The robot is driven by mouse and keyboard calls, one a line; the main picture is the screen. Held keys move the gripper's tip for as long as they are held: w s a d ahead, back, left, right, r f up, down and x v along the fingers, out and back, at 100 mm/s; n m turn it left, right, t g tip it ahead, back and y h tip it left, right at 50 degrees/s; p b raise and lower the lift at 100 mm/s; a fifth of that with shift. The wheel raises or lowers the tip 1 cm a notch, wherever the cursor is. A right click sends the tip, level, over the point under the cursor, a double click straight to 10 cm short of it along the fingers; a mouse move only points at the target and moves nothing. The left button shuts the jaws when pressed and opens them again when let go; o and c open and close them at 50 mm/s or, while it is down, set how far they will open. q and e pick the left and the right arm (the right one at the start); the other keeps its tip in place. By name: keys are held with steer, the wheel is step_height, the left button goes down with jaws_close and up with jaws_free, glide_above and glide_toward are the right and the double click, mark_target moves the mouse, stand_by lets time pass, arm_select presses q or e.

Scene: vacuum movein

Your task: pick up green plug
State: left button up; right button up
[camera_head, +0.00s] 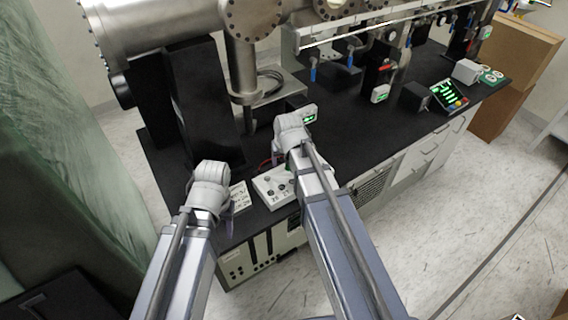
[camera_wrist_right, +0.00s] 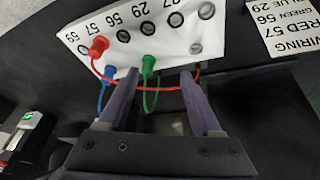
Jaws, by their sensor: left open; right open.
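In the right wrist view, a green plug (camera_wrist_right: 148,66) with a green cable loop sits at the edge of a white numbered socket panel (camera_wrist_right: 176,20). It lies between the spread fingers of my right gripper (camera_wrist_right: 158,76), closer to the left finger; I cannot tell whether they touch. A red plug (camera_wrist_right: 98,46) stands up and left of it, and a blue plug (camera_wrist_right: 110,73) is just left of it. A red cable runs across between the fingers. In the head view the panel (camera_head: 270,189) is partly hidden by my right arm. My left gripper (camera_head: 230,215) is open beside it.
A wiring card (camera_wrist_right: 287,25) lies beside the panel; it also shows in the head view (camera_head: 238,196). A small green-lit display (camera_head: 309,116) stands behind my right wrist. Black blocks (camera_head: 200,100) and a metal vacuum column (camera_head: 240,65) stand behind. The black bench middle (camera_head: 350,140) is mostly clear.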

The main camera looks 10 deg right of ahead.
steer(key=shift+w+d+f+m+t+b, duration=0.2)
steer(key=shift+w+d+b, duration=0.1)
steer(key=shift+w+d, duration=0.35)
steer(key=shift+w+d+f+m+t+b, duration=0.1)
steer(key=shift+w+d+f+m+b, duration=0.15)
steer(key=shift+w+d, duration=0.35)
steer(key=shift+w+f+b, duration=0.35)
steer(key=shift+f+b, duration=0.3)
steer(key=shift+b, duration=0.1)
arm_select(q)
step_height(320, 180, down, 8)
steer(key=b, duration=0.5)
steer(key=shift+w+r, duration=0.15)
steer(key=shift+r, duration=0.1)
arm_select(e)
steer(key=x, duration=0.5)
steer(key=shift+s+a+f, duration=0.1)
steer(key=shift+s+f, duration=0.05)
arm_select(q)
steer(key=shift+r, duration=0.1)
arm_select(e)
steer(key=shift+c, duration=0.3)
jaws_close()
